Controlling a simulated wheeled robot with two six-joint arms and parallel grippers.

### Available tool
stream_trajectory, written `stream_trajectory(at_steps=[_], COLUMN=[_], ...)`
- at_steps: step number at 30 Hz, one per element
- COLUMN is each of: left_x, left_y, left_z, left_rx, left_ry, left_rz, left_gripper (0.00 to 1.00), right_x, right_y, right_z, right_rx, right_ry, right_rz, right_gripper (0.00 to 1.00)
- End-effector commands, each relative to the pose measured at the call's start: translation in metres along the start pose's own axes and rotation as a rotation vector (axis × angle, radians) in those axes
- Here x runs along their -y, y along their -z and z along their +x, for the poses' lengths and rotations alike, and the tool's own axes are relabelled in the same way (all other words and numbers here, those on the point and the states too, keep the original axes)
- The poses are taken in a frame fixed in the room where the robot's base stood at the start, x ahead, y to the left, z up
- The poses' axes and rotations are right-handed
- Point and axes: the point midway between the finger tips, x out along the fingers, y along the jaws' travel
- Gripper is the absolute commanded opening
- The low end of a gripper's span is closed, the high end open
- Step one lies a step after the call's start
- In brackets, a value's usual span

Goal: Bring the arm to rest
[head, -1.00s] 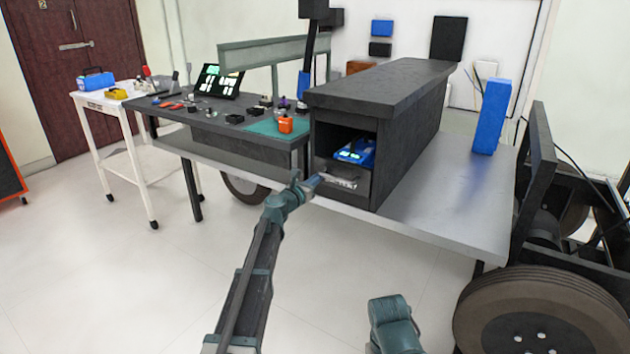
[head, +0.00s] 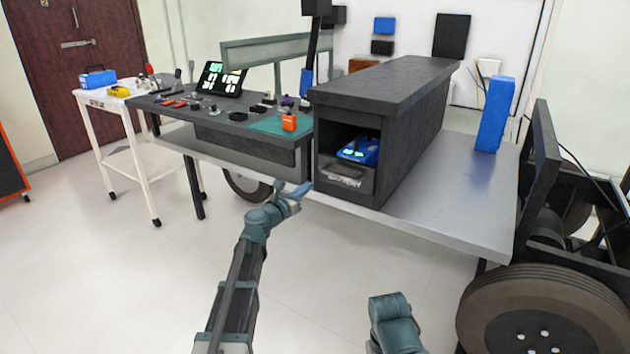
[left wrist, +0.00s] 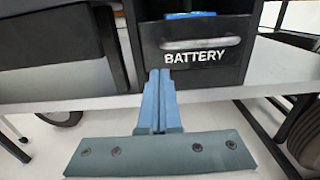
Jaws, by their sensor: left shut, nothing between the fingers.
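My left arm (head: 240,285) reaches up from the bottom of the head view. Its gripper (head: 303,189) is just in front of the grey shelf edge, a little left of and below the battery box opening. In the left wrist view the gripper's two blue fingers (left wrist: 159,75) lie together, shut and empty, below the drawer front marked BATTERY (left wrist: 205,52). A part of my right arm (head: 393,322) shows at the bottom of the head view; its gripper is out of view.
The black box (head: 425,125) holds a blue battery (head: 358,151) behind the drawer front. A bench (head: 205,115) with small parts stands left. A blue block (head: 494,115) stands on the grey shelf (head: 455,205). A large wheel (head: 545,310) is at right. Open floor (head: 100,270) lies left.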

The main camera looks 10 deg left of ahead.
Motion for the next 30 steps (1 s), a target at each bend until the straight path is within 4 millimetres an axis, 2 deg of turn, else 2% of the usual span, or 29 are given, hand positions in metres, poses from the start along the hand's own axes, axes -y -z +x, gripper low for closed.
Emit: stream_trajectory(at_steps=[1, 7, 16, 19, 20, 22, 25, 28, 30], left_x=[0.002, 0.001, 0.001, 0.017, 0.027, 0.06, 0.123, 0.188, 0.228], left_y=[0.0, 0.0, 0.001, 0.004, 0.006, 0.016, 0.04, 0.072, 0.097], left_z=[-0.013, -0.038, -0.046, -0.045, -0.044, -0.045, -0.053, -0.073, -0.094], left_rx=[0.0, 0.0, -0.001, -0.019, -0.031, -0.068, -0.136, -0.192, -0.219], left_ry=[-0.001, 0.0, 0.002, 0.036, 0.059, 0.137, 0.31, 0.531, 0.704], left_rz=[0.0, 0.0, 0.003, 0.059, 0.097, 0.229, 0.505, 0.82, 1.045], left_gripper=[0.0, 0.0, 0.0, 0.0, 0.0, 0.0, 0.0, 0.0, 0.0], right_x=[0.0, 0.0, 0.0, 0.0, 0.0, 0.0, -0.001, -0.001, -0.001], right_y=[0.0, 0.0, 0.0, 0.0, 0.0, 0.0, 0.0, -0.001, -0.001], right_z=[0.0, 0.0, 0.0, -0.001, -0.001, -0.002, -0.005, -0.008, -0.009], right_rx=[0.0, 0.0, 0.0, 0.0, 0.0, 0.0, 0.0, 0.0, 0.001], right_ry=[0.0, 0.0, 0.0, 0.0, 0.0, 0.0, 0.0, -0.001, -0.001], right_rz=[0.0, 0.0, 0.0, 0.0, 0.0, 0.0, 0.001, 0.001, 0.001], right_gripper=[0.5, 0.5, 0.5, 0.5, 0.5, 0.5, 0.5, 0.5, 0.5])
